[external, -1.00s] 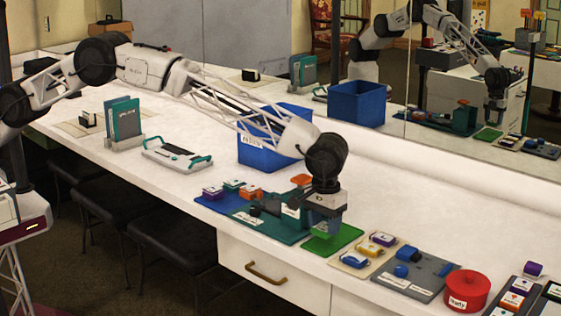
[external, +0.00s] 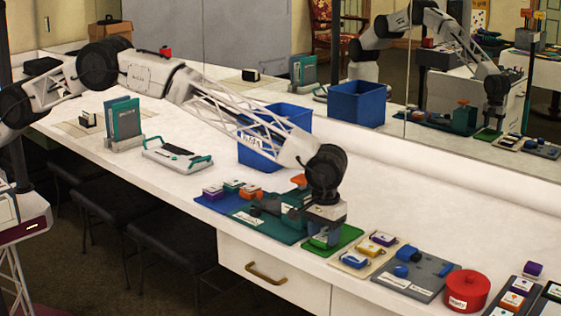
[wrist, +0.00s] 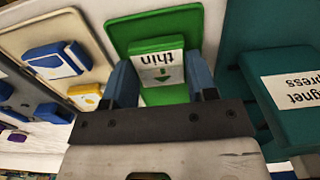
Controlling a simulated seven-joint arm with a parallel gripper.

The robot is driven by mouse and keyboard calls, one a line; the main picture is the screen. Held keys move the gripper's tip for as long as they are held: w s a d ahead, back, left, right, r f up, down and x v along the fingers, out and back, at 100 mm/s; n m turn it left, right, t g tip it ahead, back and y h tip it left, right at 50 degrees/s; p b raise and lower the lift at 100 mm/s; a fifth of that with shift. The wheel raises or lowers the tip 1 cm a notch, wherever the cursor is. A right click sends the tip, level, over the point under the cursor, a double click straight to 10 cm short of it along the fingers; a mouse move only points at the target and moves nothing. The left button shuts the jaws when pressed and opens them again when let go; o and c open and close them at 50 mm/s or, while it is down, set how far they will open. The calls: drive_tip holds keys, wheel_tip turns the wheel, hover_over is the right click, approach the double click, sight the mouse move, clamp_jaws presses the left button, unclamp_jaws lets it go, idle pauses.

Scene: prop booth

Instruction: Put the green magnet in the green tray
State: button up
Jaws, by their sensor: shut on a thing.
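My gripper (wrist: 160,76) has its two blue fingers shut on the green magnet (wrist: 157,46), a green block with a white label reading "thin". The magnet is between the fingers, over the green tray (wrist: 119,28) in the wrist view. I cannot tell whether it touches the tray floor. In the external view my gripper (external: 322,241) points down low over the green tray (external: 347,236), and the magnet is hidden there.
A teal magnet press (wrist: 285,90) stands close to the right in the wrist view. A beige tray (external: 377,243) with yellow, purple and blue blocks, a grey tray (external: 428,269) and a red round container (external: 467,289) lie to the right. A blue bin (external: 272,145) stands behind.

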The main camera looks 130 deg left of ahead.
drive_tip(key=o, duration=1)
drive_tip(key=shift+r, duration=0.15)
drive_tip(key=shift+r, duration=3.7)
